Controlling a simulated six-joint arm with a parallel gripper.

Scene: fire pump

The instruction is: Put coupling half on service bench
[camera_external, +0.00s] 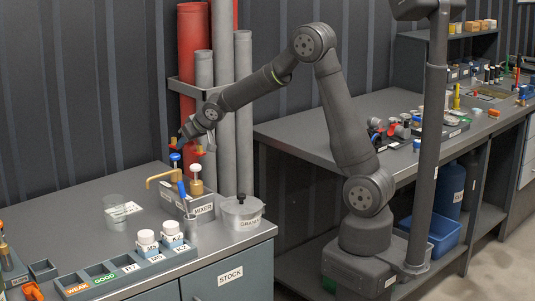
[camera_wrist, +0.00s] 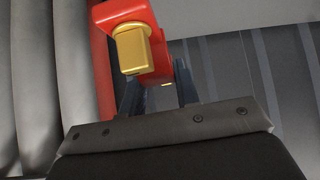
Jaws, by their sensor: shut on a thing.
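My gripper (camera_wrist: 158,88) is shut on a red part with a brass-coloured block, which I take to be the coupling half (camera_wrist: 122,15). Two benches show: the left bench (camera_external: 85,222) and the long right bench (camera_external: 300,128). No label tells which is the service bench.
Under my gripper stand the mixer (camera_external: 203,209) with blue and brass knobs and a lidded granules pot (camera_external: 242,212). Red and grey pipes (camera_external: 222,90) rise behind. A dark post (camera_external: 430,140) stands before the right bench, which holds small red and blue parts (camera_external: 393,130).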

